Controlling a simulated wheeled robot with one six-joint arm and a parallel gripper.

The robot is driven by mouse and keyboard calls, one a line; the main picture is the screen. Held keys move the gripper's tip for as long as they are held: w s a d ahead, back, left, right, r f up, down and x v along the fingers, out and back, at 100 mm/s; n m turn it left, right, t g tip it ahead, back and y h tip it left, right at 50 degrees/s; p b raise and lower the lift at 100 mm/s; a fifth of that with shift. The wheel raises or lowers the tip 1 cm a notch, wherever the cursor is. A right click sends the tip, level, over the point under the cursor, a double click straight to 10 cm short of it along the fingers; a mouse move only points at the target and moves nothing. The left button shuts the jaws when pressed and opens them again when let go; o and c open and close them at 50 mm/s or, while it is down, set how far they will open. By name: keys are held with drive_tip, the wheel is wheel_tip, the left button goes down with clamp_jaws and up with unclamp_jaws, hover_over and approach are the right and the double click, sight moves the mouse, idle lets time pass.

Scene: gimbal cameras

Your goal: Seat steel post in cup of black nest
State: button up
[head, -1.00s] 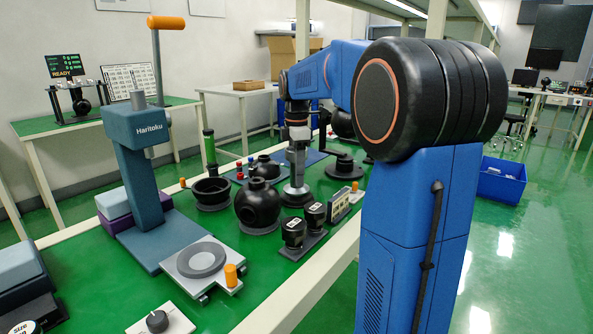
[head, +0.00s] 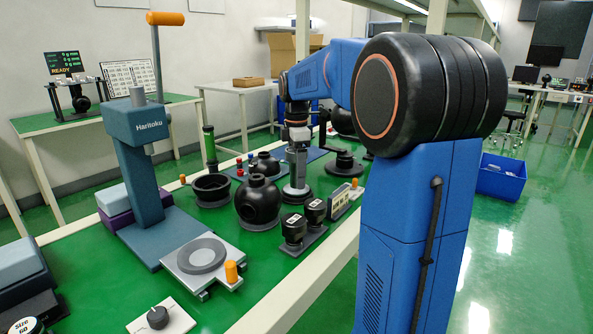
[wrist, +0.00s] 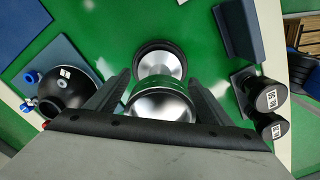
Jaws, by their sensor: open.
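The steel post (wrist: 160,106) is a shiny cylinder standing between my gripper's jaws in the wrist view. Beyond it a silver round face shows inside a dark ring, the black nest (wrist: 182,52). The nest's low black base also shows in the head view (head: 297,198), under the silver post (head: 296,188). My gripper (wrist: 160,92) is open, with one finger on each side of the post. In the head view my gripper (head: 297,163) points straight down over the nest. How deep the post sits in the cup is hidden.
A black spherical vessel (head: 257,203) and a black bowl (head: 212,189) stand left of the nest. Two black capped cylinders (head: 304,221) stand in front, close by. A teal press (head: 140,160) is farther left. Green bench top shows between these things.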

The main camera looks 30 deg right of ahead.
drive_tip(key=shift+r, duration=0.1)
wheel_tip(320, 180, up, 17)
drive_tip(key=shift+r, duration=0.15)
idle(0.4)
idle(0.5)
